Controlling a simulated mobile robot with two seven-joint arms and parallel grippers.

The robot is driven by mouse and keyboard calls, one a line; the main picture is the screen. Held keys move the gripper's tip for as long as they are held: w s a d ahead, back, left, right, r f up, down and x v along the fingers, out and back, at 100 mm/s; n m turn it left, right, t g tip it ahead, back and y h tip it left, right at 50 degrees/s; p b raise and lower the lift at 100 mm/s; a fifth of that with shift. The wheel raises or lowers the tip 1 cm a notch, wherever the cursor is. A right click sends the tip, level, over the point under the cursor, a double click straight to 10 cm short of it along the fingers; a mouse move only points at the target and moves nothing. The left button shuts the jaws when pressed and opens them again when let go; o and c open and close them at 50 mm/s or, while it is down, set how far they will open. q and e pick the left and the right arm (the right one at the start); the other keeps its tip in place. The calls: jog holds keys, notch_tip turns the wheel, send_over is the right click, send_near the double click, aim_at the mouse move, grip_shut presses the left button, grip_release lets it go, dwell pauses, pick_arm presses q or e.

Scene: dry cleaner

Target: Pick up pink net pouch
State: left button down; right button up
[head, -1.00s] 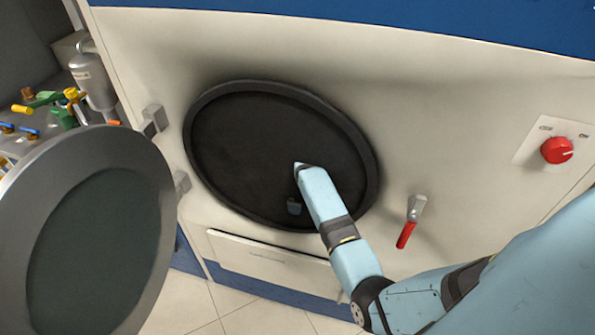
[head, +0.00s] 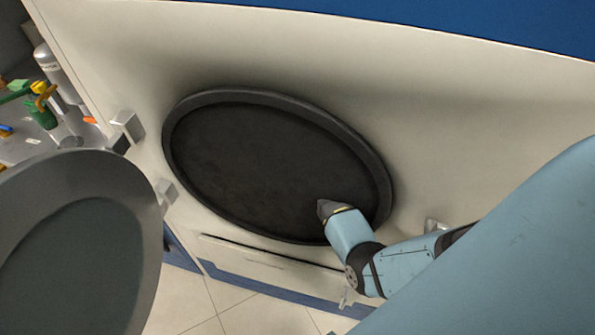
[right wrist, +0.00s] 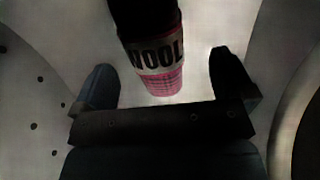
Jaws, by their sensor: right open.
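The pink net pouch (right wrist: 166,84) shows in the right wrist view, with a pale band lettered "WOOL" and a dark upper part. It lies ahead of my right gripper (right wrist: 160,62), between the lines of its two spread fingers. The gripper is open, and I see a gap on both sides of the pouch. In the head view, my right arm reaches into the machine's round dark opening (head: 250,160) at its lower right, and the gripper is hidden inside. The pouch is not visible in the head view. My left gripper is not in view.
The pale drum wall with small holes (right wrist: 35,126) surrounds the gripper, and a curved rim (right wrist: 292,125) is close at the right. The round door (head: 75,245) stands open at the left. A drawer front (head: 255,258) is below the opening.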

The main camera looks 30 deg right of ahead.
jog(key=f, duration=0.7)
jog(key=shift+w+d, duration=0.3)
jog(key=c, duration=1.1)
